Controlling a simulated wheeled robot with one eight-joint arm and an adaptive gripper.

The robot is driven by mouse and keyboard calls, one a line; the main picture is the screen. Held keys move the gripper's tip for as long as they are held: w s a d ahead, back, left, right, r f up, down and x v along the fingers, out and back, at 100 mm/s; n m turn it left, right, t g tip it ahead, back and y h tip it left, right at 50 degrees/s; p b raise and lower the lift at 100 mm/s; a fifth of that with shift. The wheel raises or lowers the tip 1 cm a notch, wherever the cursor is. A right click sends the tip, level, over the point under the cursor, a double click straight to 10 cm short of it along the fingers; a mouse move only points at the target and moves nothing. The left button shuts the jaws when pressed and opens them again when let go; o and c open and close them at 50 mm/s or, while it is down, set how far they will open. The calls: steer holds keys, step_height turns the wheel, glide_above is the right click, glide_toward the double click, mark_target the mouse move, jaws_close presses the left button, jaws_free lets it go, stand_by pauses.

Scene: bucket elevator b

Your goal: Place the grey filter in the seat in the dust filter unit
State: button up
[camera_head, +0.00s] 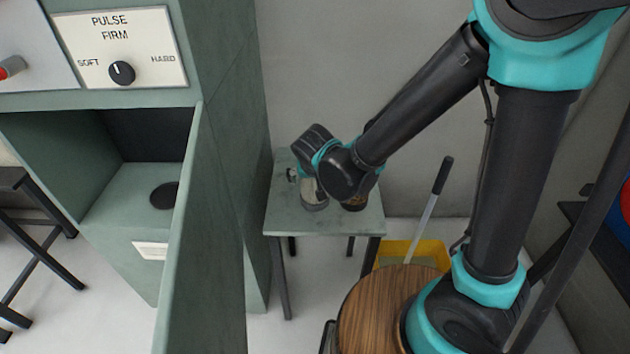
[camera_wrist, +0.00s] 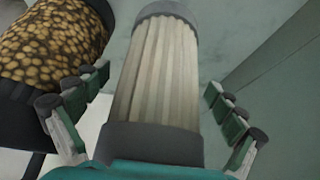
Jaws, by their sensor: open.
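The grey filter (camera_wrist: 158,75), pleated and pale with dark grey end caps, lies between the spread fingers of my gripper (camera_wrist: 156,82) in the wrist view. The fingers stand on both sides with gaps to it. In the head view the grey filter (camera_head: 314,197) is on a small green table (camera_head: 285,222), partly hidden by my wrist. A brown-speckled filter with dark ends (camera_wrist: 55,42) is to its left in the wrist view. The dust filter unit (camera_head: 130,185) is at left in the head view, its bay open, with a dark round seat (camera_head: 164,195) partly hidden by the side panel.
The unit's tall side panel (camera_head: 190,240) stands between the bay and the table. A control panel (camera_head: 120,48) with a knob is above the bay. A yellow bin (camera_head: 405,252) with a handled tool and a round wooden top (camera_head: 372,315) are beside my arm.

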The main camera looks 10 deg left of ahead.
steer(key=shift+c, duration=0.2)
steer(key=c, duration=1.7)
steer(key=shift+r, duration=0.1)
steer(key=shift+c, duration=0.2)
